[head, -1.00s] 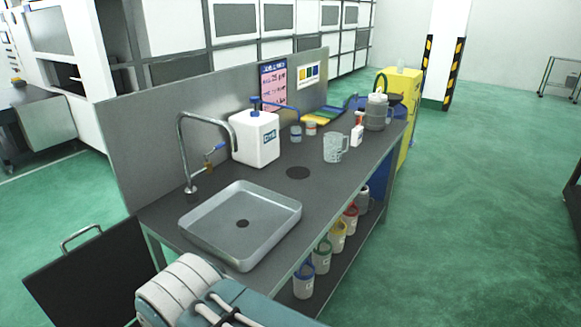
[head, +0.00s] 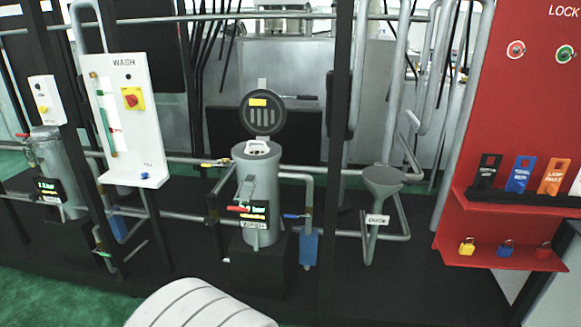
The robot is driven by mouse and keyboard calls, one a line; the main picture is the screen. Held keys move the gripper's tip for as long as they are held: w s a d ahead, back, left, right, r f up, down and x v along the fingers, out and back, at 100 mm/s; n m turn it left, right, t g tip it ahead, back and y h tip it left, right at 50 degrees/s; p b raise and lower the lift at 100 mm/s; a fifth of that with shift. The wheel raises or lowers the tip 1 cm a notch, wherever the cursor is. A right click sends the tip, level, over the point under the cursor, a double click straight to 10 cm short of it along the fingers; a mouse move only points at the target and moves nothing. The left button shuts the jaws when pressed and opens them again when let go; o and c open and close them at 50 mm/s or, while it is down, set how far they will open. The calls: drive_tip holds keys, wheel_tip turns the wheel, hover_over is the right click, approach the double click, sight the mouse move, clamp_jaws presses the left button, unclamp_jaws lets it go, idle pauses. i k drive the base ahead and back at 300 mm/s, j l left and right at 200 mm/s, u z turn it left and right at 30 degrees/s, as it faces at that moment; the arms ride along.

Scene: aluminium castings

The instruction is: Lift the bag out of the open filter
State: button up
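The open filter (head: 262,185) is a grey upright cylinder in the middle of the head view, standing on a black block. Its round dark lid (head: 263,114) with a yellow label stands raised behind the opening. The bag's pale rim (head: 257,148) seems to show in the filter's mouth; the rest of the bag is hidden inside. A white rounded part of my own arm shows at the bottom edge. My gripper is out of view.
Pipes run along both sides of the filter. A second grey vessel (head: 56,170) and a white WASH panel (head: 127,120) stand left. A grey funnel (head: 382,180) and a red lockout board (head: 510,110) stand right. Green floor (head: 60,290) is clear at front left.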

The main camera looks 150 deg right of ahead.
sight(254, 150)
drive_tip(key=i+z, duration=0.2)
drive_tip(key=z, duration=4.9)
drive_tip(key=i+j, duration=0.1)
drive_tip(key=i, duration=0.4)
drive_tip(key=i+j+z, duration=0.1)
drive_tip(key=i, duration=0.4)
drive_tip(key=i+j, duration=0.15)
drive_tip(key=i, duration=0.35)
drive_tip(key=i+j, duration=0.15)
drive_tip(key=i, duration=0.35)
drive_tip(key=i+j+z, duration=0.1)
drive_tip(key=i, duration=0.4)
